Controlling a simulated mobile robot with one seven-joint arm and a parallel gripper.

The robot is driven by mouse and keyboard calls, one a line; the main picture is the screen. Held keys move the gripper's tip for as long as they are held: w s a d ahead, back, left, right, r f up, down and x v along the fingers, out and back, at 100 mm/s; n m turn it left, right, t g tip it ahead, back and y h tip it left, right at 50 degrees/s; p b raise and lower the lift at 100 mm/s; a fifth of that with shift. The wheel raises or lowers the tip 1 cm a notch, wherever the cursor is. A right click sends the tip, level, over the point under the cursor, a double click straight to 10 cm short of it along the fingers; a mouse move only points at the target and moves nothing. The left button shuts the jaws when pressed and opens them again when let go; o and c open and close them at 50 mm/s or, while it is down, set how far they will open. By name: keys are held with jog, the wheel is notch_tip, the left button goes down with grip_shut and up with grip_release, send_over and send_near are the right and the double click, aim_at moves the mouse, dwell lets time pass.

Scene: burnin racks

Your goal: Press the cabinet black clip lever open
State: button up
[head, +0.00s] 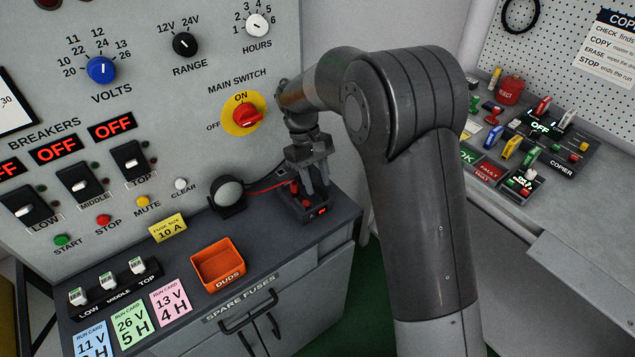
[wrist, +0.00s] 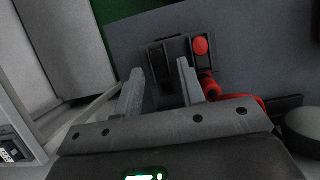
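The black clip lever (wrist: 156,57) lies in a dark slot in the wrist view, in line with the gap between my fingertips. Beside it on the right is a red round-topped clip (wrist: 201,46) with a red plug below. Both belong to a small dark clip block (head: 302,214) on the right end of the cabinet top in the head view. My gripper (head: 315,188) hangs pointing down over this block. In the wrist view my gripper (wrist: 159,73) has its two fingers apart with nothing held between them. I cannot tell whether a finger touches the lever.
A round black-rimmed part (head: 229,192) stands left of the block, with red and black leads nearby. The orange DUDS tray (head: 218,263) and a fuse holder (head: 115,287) are further left. The panel with the red main switch (head: 247,117) rises behind. A bench (head: 560,240) stands right.

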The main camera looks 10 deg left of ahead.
jog(key=v, duration=0.9)
jog(key=shift+r, duration=0.3)
jog(key=shift+w+a, duration=0.1)
jog(key=s+d+r+m+t+y, duration=0.1)
jog(key=s+d+r+m+t, duration=0.1)
jog(key=s+d+r, duration=0.55)
jog(key=s+d+r+m+t+y, duration=0.2)
jog(key=s+d+r, duration=0.15)
jog(key=d, duration=0.65)
jog(key=s+d+f+m+t, duration=0.1)
jog(key=s+d+m+t, duration=0.1)
jog(key=s+d, duration=0.2)
jog(key=s+d+f+m+t, duration=0.2)
jog(key=s+d, duration=0.3)
jog(key=s, duration=0.6)
jog(key=shift+s+m+t, duration=0.2)
jog(key=shift+m+t, duration=0.1)
jog(key=shift+m, duration=0.2)
